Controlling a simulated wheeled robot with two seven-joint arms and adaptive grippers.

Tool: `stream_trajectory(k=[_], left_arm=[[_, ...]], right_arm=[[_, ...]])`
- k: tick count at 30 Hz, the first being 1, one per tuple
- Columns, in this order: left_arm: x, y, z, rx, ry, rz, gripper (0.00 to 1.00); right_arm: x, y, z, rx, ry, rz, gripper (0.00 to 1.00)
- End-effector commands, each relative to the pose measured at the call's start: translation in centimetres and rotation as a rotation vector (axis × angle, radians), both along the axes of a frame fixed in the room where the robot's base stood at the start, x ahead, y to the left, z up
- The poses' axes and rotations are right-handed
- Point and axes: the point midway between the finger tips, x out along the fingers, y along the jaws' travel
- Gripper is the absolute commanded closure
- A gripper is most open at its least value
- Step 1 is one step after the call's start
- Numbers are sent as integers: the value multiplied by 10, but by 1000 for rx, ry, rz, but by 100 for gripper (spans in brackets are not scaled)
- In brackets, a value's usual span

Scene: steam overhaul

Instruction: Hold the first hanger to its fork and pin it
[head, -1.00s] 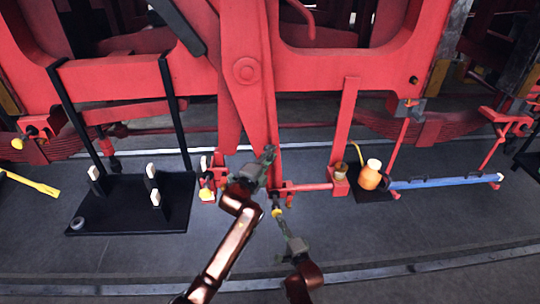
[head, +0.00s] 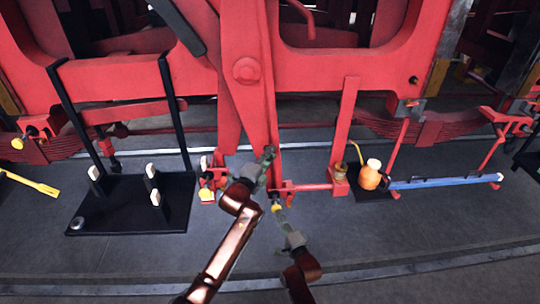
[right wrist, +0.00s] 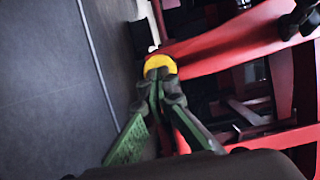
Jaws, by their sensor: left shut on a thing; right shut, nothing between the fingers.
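My left gripper (head: 265,165) is shut at the lower end of a red upright hanger bar (head: 273,130), low in front of the red frame. The gripper hides much of the grip and the fork there. A yellow-headed pin (head: 276,208) is just below, pointing toward the red parts. My right gripper (head: 281,214) is shut and empty, its tips at the yellow head. In the right wrist view the yellow head (right wrist: 160,65) is right at the closed green fingertips, in front of a red bar (right wrist: 225,45). How deep the pin sits is hidden.
A black stand (head: 120,218) with white-topped pegs is at the left, a small ring (head: 77,223) on it. A yellow tool (head: 30,183) is far left. The front floor is clear.

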Motion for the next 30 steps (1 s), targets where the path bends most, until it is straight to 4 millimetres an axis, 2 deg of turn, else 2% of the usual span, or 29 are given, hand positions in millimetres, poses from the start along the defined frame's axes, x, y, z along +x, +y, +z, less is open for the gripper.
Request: stream_trajectory(k=[1,20,25,30], left_arm=[[-2,-5,3,-3,-4,-8,100],[-2,-5,3,-3,-4,-8,100],[-2,-5,3,-3,-4,-8,100],[-2,-5,3,-3,-4,-7,100]], right_arm=[[2,0,1,-1,-1,0,100],[26,0,1,0,-1,0,100],[22,-2,0,0,0,-1,100],[6,-7,-1,0,0,-1,100]])
